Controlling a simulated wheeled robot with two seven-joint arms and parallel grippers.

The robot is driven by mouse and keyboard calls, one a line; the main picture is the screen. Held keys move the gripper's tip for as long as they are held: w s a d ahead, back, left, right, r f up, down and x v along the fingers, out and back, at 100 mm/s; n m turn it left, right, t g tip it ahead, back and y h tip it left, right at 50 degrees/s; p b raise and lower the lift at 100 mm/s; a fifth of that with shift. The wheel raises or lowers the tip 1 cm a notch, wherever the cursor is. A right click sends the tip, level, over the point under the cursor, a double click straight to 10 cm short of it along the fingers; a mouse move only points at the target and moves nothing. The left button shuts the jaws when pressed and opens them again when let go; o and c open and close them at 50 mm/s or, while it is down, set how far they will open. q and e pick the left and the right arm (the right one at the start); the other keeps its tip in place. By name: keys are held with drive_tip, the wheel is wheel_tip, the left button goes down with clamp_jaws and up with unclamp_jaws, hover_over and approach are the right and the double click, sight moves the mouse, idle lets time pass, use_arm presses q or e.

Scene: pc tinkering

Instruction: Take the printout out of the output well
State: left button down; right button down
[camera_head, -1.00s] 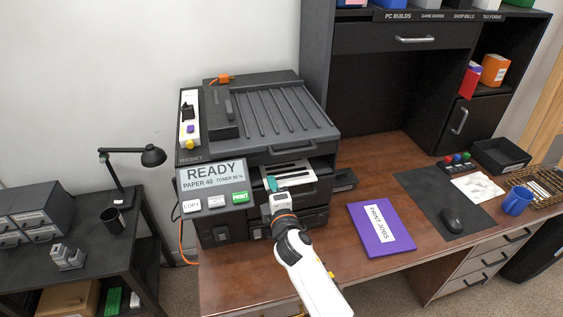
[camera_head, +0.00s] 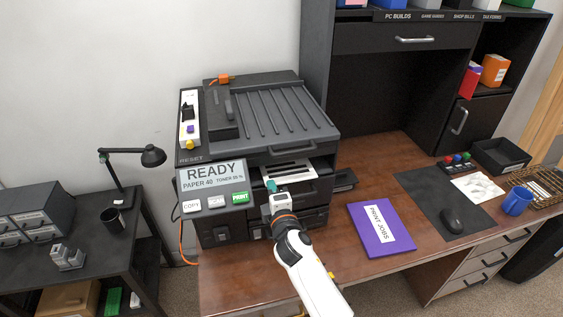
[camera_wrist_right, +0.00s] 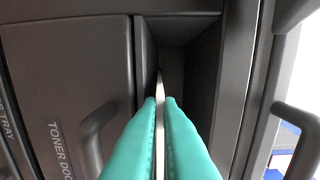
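The printout (camera_head: 288,169) is a white sheet with dark bands, lying in the output well in the front of the dark printer (camera_head: 270,115). My right gripper (camera_head: 271,186) is at the mouth of the well, at the sheet's near left part. In the right wrist view its teal fingers (camera_wrist_right: 163,105) are close together, with the printout (camera_wrist_right: 160,88) seen edge-on as a thin white strip between them. The sheet's far end is hidden inside the well. My left gripper is not in view.
The control panel (camera_head: 212,185) with its copy, scan and print buttons is just left of my right gripper. A purple print jobs folder (camera_head: 381,228) lies on the desk to the right. A toner door handle (camera_wrist_right: 92,140) is close beside my fingers.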

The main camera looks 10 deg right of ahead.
drive_tip(key=s, duration=2)
drive_tip(key=shift+d, duration=0.35)
idle(0.9)
